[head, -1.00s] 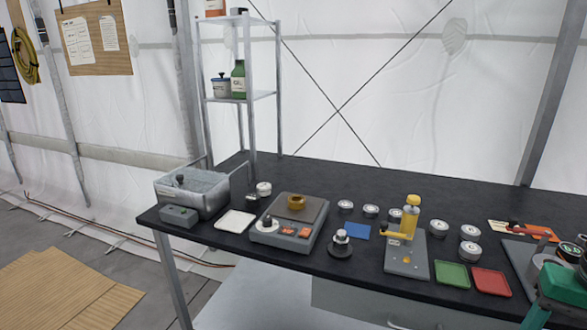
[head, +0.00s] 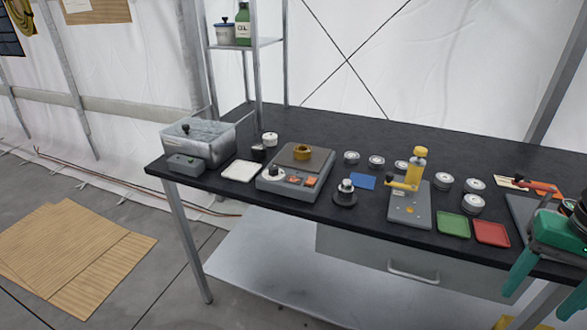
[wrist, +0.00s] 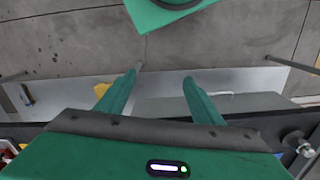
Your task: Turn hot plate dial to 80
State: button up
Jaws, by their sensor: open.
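The hot plate (head: 282,186) is a grey box with a dark top plate on the black table, left of centre in the head view. The dial's setting is too small to read. A brass ring-shaped piece (head: 302,153) sits on the top plate. My green gripper (head: 518,292) is at the far right, in front of the table edge and well apart from the hot plate. In the wrist view my gripper (wrist: 160,82) is open with nothing between its fingers.
The black table (head: 330,130) also holds a metal basin (head: 215,145), a white tray (head: 241,171), a dark knobbed piece (head: 345,193), a yellow-handled press (head: 412,190), several metal tins, and green (head: 453,224) and red (head: 491,232) trays. A shelf rack stands behind.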

aim_at(273, 170)
jog(key=k, duration=1.15)
jog(key=u, duration=0.45)
jog(key=i, duration=1.65)
jog(key=u, duration=0.1)
